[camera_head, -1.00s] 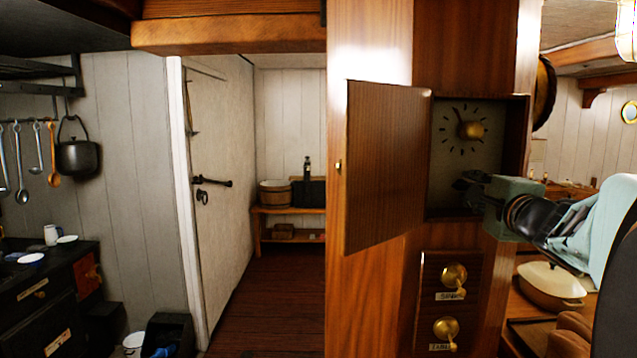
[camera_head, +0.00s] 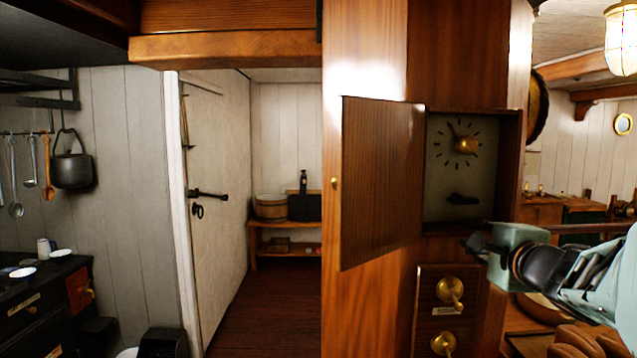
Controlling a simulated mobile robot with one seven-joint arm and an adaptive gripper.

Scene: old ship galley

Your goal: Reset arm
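My gripper (camera_head: 476,243) is at the right of the picture, in front of the wooden pillar. It is just below and to the right of the open wall box (camera_head: 513,170). Its dark fingers are small and seen from the side, so I cannot tell whether they are open or shut. The box's wooden door (camera_head: 383,185) stands swung open to the left. Inside the box are a dial with a brass knob (camera_head: 467,145) and a dark lever (camera_head: 462,198) below it. My gripper looks apart from both.
Below the box is a panel with two brass knobs, an upper one (camera_head: 451,290) and a lower one (camera_head: 443,343). A stove (camera_head: 45,305) stands at the left. The floor by the white door (camera_head: 215,200) is clear.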

